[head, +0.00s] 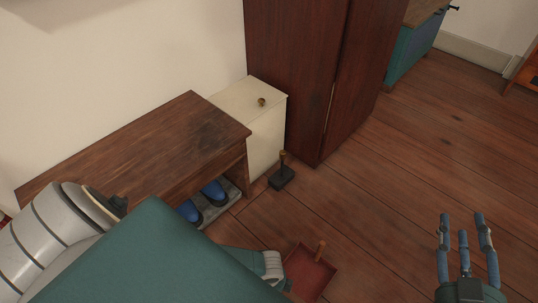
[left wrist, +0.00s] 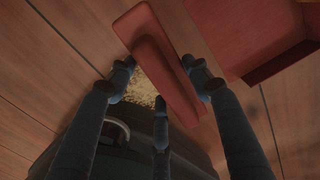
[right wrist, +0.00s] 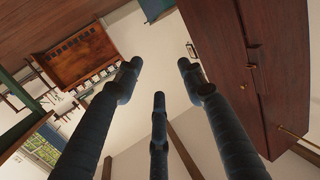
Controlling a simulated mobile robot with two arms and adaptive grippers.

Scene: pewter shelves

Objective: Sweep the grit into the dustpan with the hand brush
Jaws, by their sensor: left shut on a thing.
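My left gripper (left wrist: 158,66) is shut on a long red-brown hand brush (left wrist: 152,38), held over the wooden floor. My right gripper (head: 463,222) is open and empty, held up at the right.
A wooden bench (head: 140,150) stands against the wall, with blue shoes (head: 213,192) on a low tray beneath. A white cabinet (head: 262,120) and a dark wardrobe (head: 305,70) stand beside it. A dark block with a wooden handle (head: 282,177) stands before them. Floor at right is clear.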

